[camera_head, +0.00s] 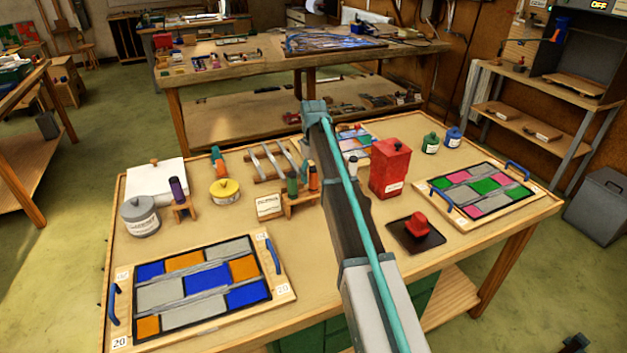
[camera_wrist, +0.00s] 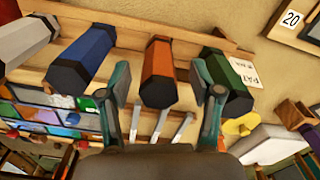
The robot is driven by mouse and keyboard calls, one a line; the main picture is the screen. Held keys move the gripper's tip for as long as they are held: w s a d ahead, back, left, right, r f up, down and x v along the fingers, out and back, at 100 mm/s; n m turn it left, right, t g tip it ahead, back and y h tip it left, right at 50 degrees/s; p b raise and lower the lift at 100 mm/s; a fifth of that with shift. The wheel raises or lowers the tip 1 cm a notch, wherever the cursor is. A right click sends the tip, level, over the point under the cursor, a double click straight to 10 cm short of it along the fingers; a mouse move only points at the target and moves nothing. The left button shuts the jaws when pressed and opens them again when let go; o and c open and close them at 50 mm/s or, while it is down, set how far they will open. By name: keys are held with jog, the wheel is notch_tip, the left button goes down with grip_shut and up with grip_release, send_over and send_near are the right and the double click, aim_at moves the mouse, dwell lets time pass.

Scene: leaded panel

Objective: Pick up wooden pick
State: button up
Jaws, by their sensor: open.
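A wooden rack (camera_head: 300,199) holds a row of upright tools with faceted handles. The wrist view shows a grey-white handle (camera_wrist: 25,40), a blue handle (camera_wrist: 82,60), an orange handle (camera_wrist: 160,72) and a green handle (camera_wrist: 230,82). I cannot tell which of them is the wooden pick. My gripper (camera_wrist: 162,94) is open, with the orange handle lying between its fingers in the picture; I see no grip on it. In the head view the orange handle (camera_head: 314,177) and green handle (camera_head: 292,186) show left of my arm, which hides part of the rack.
A red box (camera_head: 390,167) and a red-handled block on a dark plate (camera_head: 417,233) stand right of my arm. Coloured panels (camera_head: 205,285) (camera_head: 482,190) lie at both sides. A purple handle (camera_head: 178,190) and yellow pot (camera_head: 225,191) stand to the left.

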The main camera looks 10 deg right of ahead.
aim_at(314, 187)
jog(key=shift+f+p, duration=0.3)
jog(key=shift+f, duration=1.05)
grip_shut()
jog(key=shift+r, duration=0.1)
